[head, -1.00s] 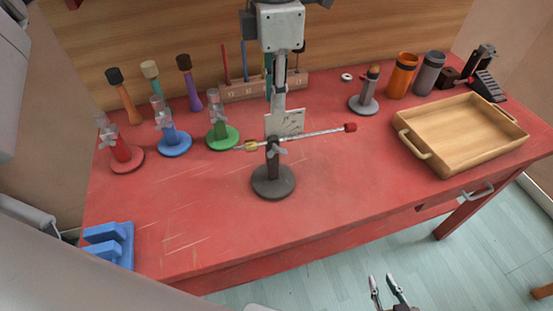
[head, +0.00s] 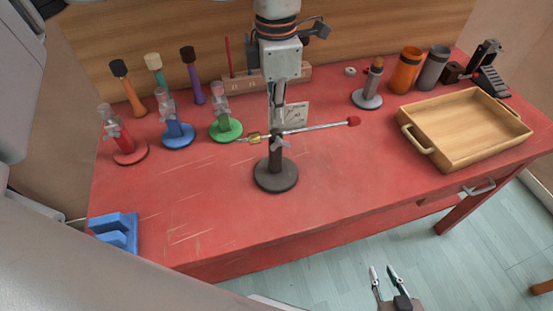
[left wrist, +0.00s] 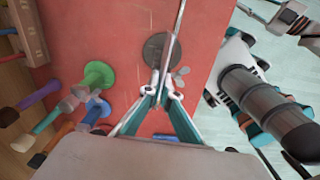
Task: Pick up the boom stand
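The boom stand (head: 275,176) stands on the red table, with a dark round base, a short post and a slanted silver boom. The boom has a red tip at right and a brass-coloured weight at left. My left gripper (head: 276,127) points down from above at the clamp on the post. In the left wrist view its fingertips (left wrist: 163,91) lie close together beside the boom, over the stand's base (left wrist: 158,47). Whether they touch or grip it is unclear. My right gripper (head: 387,273) is open and empty, in front of the table.
Red, blue and green (head: 226,131) stands are left of the boom stand, with several mallets behind. A wooden tray (head: 465,133) and a grey-based stand (head: 367,99) are at right. A blue block (head: 115,233) sits at front left. The table's front middle is clear.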

